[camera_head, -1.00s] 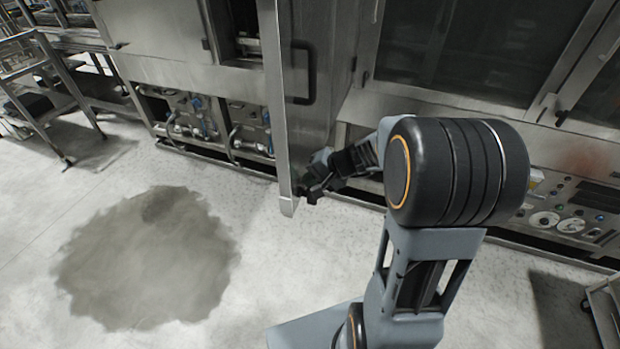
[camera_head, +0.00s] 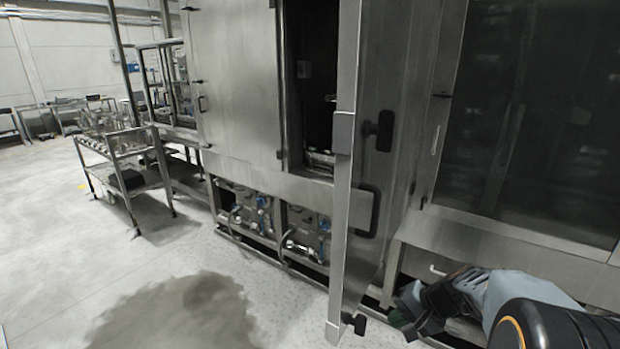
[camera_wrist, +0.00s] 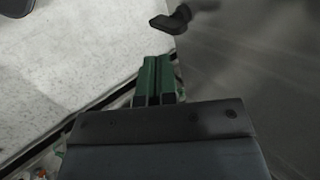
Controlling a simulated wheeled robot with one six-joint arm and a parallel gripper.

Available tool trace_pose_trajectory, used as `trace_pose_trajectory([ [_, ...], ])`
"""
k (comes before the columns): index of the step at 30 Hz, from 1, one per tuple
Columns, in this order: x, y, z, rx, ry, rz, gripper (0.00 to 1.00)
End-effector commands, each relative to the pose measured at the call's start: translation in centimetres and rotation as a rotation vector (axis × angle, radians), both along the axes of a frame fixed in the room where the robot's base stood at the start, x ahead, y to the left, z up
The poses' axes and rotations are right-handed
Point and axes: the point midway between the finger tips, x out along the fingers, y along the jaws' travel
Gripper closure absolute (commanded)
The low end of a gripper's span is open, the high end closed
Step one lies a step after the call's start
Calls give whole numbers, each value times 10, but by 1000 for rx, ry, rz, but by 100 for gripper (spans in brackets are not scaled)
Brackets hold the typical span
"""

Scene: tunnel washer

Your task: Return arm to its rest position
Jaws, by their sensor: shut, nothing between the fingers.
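My gripper (camera_head: 408,318) is at the lower right of the head view, low in front of the washer and to the right of the open door. In the wrist view its green fingers (camera_wrist: 155,80) are pressed together with nothing between them. The arm is bent, and its black joint fills the lower right corner of the head view. The open washer door (camera_head: 348,180) stands edge-on toward me. A black door latch (camera_wrist: 172,20) shows just ahead of the fingers in the wrist view, apart from them.
The steel washer (camera_head: 235,90) has an open doorway (camera_head: 312,75) and exposed pipework below. A wheeled cart (camera_head: 125,165) stands on the left. A dark wet patch (camera_head: 185,315) lies on the floor. The floor at left is mostly clear.

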Motion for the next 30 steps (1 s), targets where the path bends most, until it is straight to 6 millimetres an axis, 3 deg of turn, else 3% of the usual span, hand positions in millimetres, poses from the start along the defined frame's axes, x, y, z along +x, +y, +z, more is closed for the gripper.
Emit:
trace_pose_trajectory([
  [6, -64, 15, 17, -416, 48, 208, 100],
  [12, -91, 28, 47, -696, -88, 379, 100],
  [21, -101, 55, 75, -774, -253, 485, 100],
  [30, -101, 57, 75, -771, -254, 492, 100],
])
